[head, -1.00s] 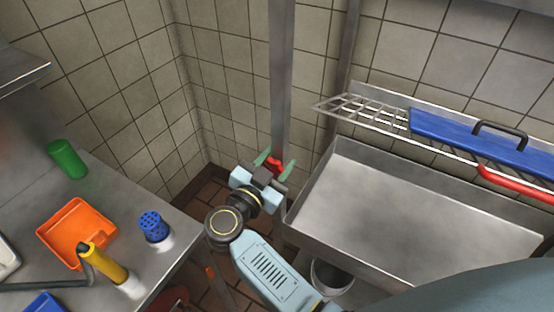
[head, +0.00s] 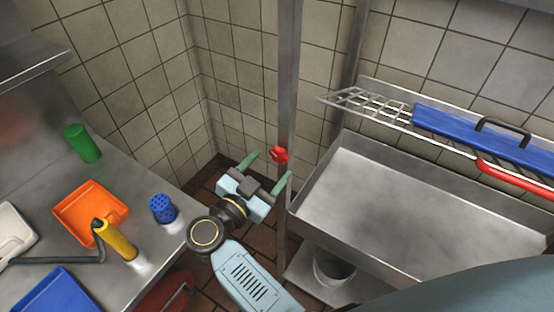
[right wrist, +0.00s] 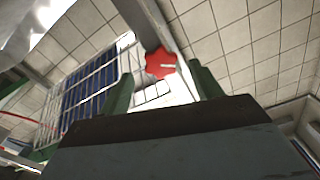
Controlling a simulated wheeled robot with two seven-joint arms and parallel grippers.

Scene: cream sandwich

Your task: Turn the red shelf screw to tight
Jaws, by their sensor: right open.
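The red shelf screw (head: 279,155) is a small lobed knob on the upright metal post (head: 287,90) in the head view. In the right wrist view the red screw (right wrist: 160,64) shows beyond the fingers, between them, with a pale mark on its face. My right gripper (head: 270,166) is open, with its green fingers spread. It is short of the screw and does not hold it. The right wrist view shows the two fingers (right wrist: 160,88) apart with nothing between their tips. My left gripper is not in view.
The left counter (head: 150,255) holds an orange tray (head: 75,215), a green cylinder (head: 83,145) and a blue perforated cup (head: 162,208).

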